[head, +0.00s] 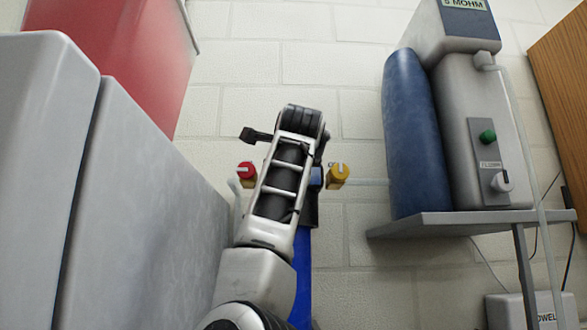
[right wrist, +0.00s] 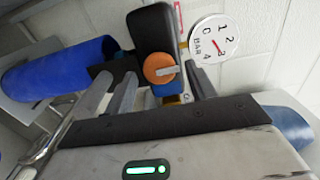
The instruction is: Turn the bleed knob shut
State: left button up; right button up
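An orange knob (right wrist: 163,68) with a pale pointer bar sits on a black block (right wrist: 152,27) in the right wrist view. The frames do not show whether it is the bleed knob. My right gripper (right wrist: 152,82) is close in front of it, with its grey fingers apart on either side; contact cannot be made out. In the head view my right arm covers the middle of the assembly and hides the orange knob. A red knob (head: 246,171) shows left of the arm and a yellow knob (head: 338,173) right of it. My left gripper is out of view.
A round BAR gauge (right wrist: 215,41) is right of the orange knob, and a blue cylinder (right wrist: 60,68) is left. In the head view, a grey cabinet (head: 140,200) stands left. A shelf (head: 450,222) at right bears a blue cylinder (head: 412,140) and a grey unit (head: 463,130).

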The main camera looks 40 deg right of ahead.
jog(key=shift+s+a, duration=0.1)
pick_arm(q)
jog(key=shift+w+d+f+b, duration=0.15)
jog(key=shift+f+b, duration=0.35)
jog(key=shift+b, duration=0.65)
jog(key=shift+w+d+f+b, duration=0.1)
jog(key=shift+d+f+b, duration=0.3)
jog(key=shift+b, duration=0.75)
pick_arm(e)
jog(key=v, duration=1.5)
jog(key=shift+s+a, duration=0.2)
jog(key=shift+s, duration=0.05)
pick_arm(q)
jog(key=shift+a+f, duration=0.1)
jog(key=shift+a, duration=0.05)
